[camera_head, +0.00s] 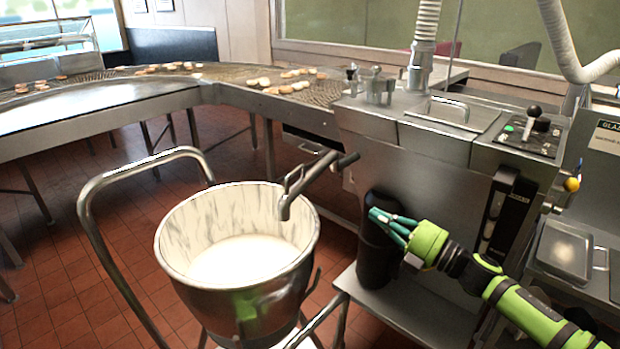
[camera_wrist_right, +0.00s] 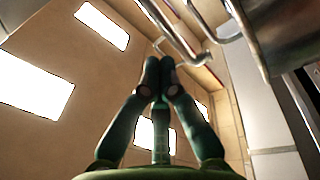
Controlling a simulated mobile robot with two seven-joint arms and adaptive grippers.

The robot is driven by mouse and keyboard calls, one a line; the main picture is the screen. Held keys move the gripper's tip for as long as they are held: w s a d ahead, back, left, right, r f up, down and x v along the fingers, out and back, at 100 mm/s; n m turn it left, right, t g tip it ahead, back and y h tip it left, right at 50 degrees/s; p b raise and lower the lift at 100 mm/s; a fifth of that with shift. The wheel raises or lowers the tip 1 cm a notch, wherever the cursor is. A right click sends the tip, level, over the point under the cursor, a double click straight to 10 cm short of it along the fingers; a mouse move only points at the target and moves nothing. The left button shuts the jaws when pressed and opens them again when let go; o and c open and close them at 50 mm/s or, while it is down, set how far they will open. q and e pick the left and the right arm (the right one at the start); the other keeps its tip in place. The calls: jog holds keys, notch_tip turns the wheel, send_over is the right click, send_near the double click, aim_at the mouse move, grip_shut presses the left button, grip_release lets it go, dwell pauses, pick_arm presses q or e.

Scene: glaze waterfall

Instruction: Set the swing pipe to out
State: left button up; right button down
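The swing pipe (camera_head: 311,181) is a grey metal pipe with a small loop handle (camera_head: 293,178). It reaches left from the machine's front, and its down-turned end hangs over the right rim of the steel bucket (camera_head: 183,263), which holds white liquid. My right gripper (camera_head: 373,214) is right of and below the pipe, apart from it, in front of a dark cylinder (camera_head: 377,262) on the machine. In the right wrist view its green fingers (camera_wrist_right: 161,78) meet at the tips with nothing seen between them. My left gripper is not in view.
The bucket stands on a cart with a curved rail (camera_head: 88,207) at left. The steel machine (camera_head: 415,140) stands behind my right arm, with a lever panel (camera_head: 533,135) on top. A conveyor (camera_head: 130,95) with doughnuts runs behind. Bent metal tubing (camera_wrist_right: 178,40) shows in the wrist view.

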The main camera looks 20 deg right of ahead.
aim_at(307, 174)
jog(key=s+a+r+n+g+y, duration=0.2)
jog(key=a+r+n+y, duration=0.15)
jog(key=r, duration=0.25)
jog(key=shift+n+h, duration=0.35)
jog(key=p+x, duration=0.5)
jog(key=x, duration=0.8)
jog(key=shift+w+a+r, duration=0.1)
jog(key=shift+w+a, duration=0.05)
jog(key=shift+a, duration=0.2)
jog(key=shift+m+t+h, duration=0.7)
jog(key=shift+t+h, duration=0.2)
jog(key=w+a, duration=0.3)
jog(key=shift+w+a+p, duration=0.15)
jog(key=shift+a+p, duration=0.2)
jog(key=shift+d, duration=0.1)
